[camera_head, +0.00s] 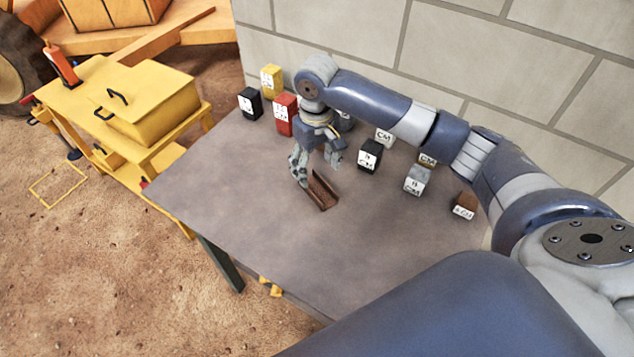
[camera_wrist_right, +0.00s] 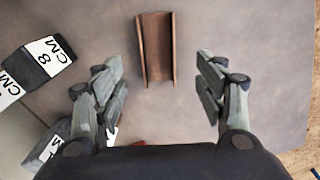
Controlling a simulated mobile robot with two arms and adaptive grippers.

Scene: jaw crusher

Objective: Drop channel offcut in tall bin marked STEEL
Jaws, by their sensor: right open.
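The channel offcut (camera_head: 321,191) is a short, rusty brown U-shaped piece lying on the grey table. It also shows in the right wrist view (camera_wrist_right: 157,50), open side up. My right gripper (camera_head: 318,166) is open and empty above the table, close to the offcut's far end in the head view. In the right wrist view its spread fingers (camera_wrist_right: 160,75) stand on either side of the offcut's line, apart from it. No bin with a readable STEEL mark shows. My left gripper is not in view.
On the table (camera_head: 270,215) stand several labelled blocks: black (camera_head: 250,103), yellow (camera_head: 271,79), red (camera_head: 285,115), another black (camera_head: 370,156), grey (camera_head: 416,181) and brown (camera_head: 464,206). A block wall (camera_head: 500,55) rises behind. A yellow stand with a box (camera_head: 150,105) is left. The table's front is clear.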

